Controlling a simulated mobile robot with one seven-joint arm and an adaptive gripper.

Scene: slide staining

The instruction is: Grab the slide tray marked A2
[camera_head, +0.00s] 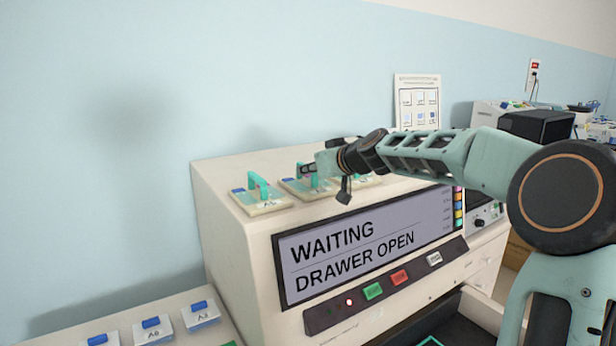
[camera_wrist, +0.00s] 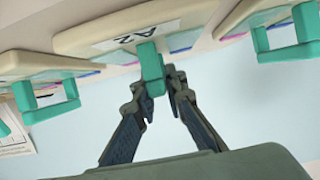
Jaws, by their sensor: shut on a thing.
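The slide tray marked A2 (camera_wrist: 85,42) is a cream plate with a white label and a green upright handle (camera_wrist: 151,68). In the head view it is the middle tray (camera_head: 298,187) on top of the staining machine. My gripper (camera_head: 308,169) comes in from the right at the handle's height. In the wrist view my gripper (camera_wrist: 158,82) has its two dark fingers closed on the green handle, one on each side. The tray looks level with its neighbours; I cannot tell whether it is touching the machine top.
Similar green-handled trays stand close on both sides, the left one (camera_head: 262,203) and the right one (camera_head: 367,181), partly hidden by my arm. The machine's screen (camera_head: 365,243) reads "WAITING DRAWER OPEN". Blue-handled slide trays (camera_head: 201,317) sit on a lower surface at front left.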

